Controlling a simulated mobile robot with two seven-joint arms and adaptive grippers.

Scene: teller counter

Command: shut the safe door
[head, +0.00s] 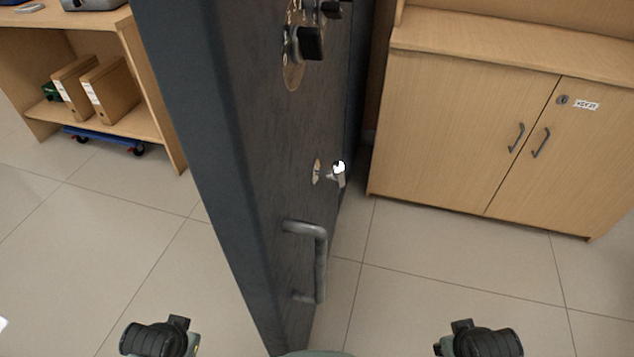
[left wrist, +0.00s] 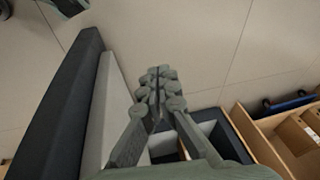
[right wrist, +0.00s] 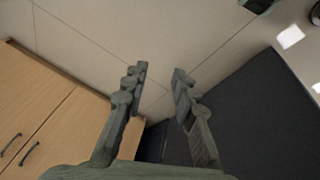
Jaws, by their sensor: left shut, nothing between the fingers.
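The safe door (head: 262,150) is dark grey and stands open, seen almost edge-on in the middle of the head view. Its face, turned right, carries a bar handle (head: 320,262), a key in a lock (head: 338,172) and a black knob (head: 305,42). In the left wrist view the door (left wrist: 62,105) is at left, with a pale inner side. Part of the dark safe body (left wrist: 235,138) shows at lower right there. My left gripper (left wrist: 158,72) is shut and empty on the door's inner side. My right gripper (right wrist: 160,70) is open and empty, left of the door face (right wrist: 262,115).
A wooden cabinet (head: 450,130) with two shut doors stands at right. A wooden shelf (head: 150,100) with binders stands at left, a blue wheeled dolly (head: 105,140) under it. The tiled floor is clear on both sides of the door.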

